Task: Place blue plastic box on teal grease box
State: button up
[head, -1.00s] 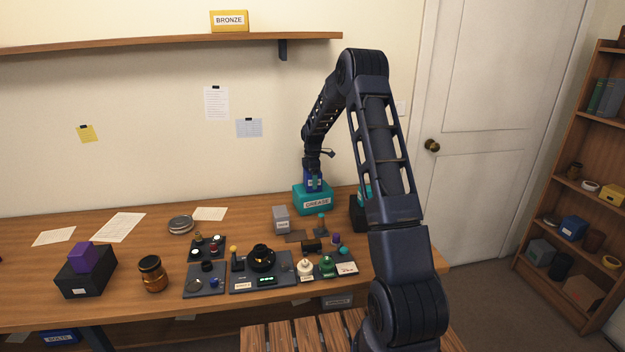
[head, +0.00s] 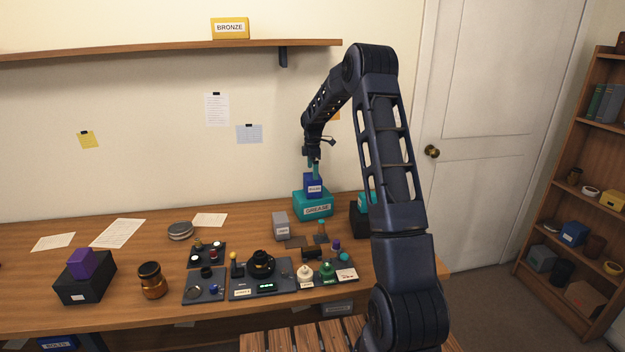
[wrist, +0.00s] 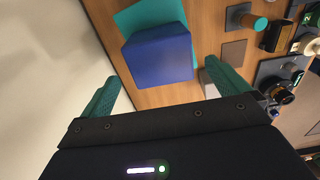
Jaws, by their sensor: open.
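The blue plastic box (head: 313,184) rests on top of the teal grease box (head: 313,204) at the back of the workbench. In the wrist view the blue box (wrist: 158,58) covers much of the teal box (wrist: 140,15), whose edge shows past it. My gripper (head: 314,165) is just above the blue box. Its two teal fingers stand wide apart in the wrist view (wrist: 168,90), open and empty, with a gap to the blue box.
A grey box (head: 281,223) stands in front of the teal box. A black box (head: 359,222) with a teal item stands to its right. Lens parts on dark trays (head: 240,292) fill the front middle. A black box with a purple block (head: 82,263) sits at left.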

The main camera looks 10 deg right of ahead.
notch_tip(320, 180, up, 3)
jog(key=shift+r, duration=0.15)
jog(key=shift+s+r, duration=0.15)
jog(key=shift+r, duration=0.4)
jog(key=s+d+r+m+t, duration=0.1)
jog(key=s+r+m, duration=0.2)
jog(key=s+r, duration=0.45)
jog(key=s+r+m+t, duration=0.1)
jog(key=s+r+m, duration=0.3)
jog(key=s, duration=0.7)
jog(key=s+d+r+m, duration=0.1)
jog(key=s+r+m, duration=0.1)
jog(key=s+r, duration=0.6)
jog(key=s+f+m+t, duration=0.1)
jog(key=s+m, duration=0.2)
jog(key=s, duration=0.6)
jog(key=s+d+f+m, duration=0.1)
jog(key=s+f+m, duration=0.1)
jog(key=s, duration=0.7)
jog(key=s+d+f+m+t, duration=0.1)
jog(key=s+m, duration=0.3)
jog(key=s, duration=0.4)
jog(key=shift+s+f+t, duration=0.3)
jog(key=shift+s+f, duration=0.1)
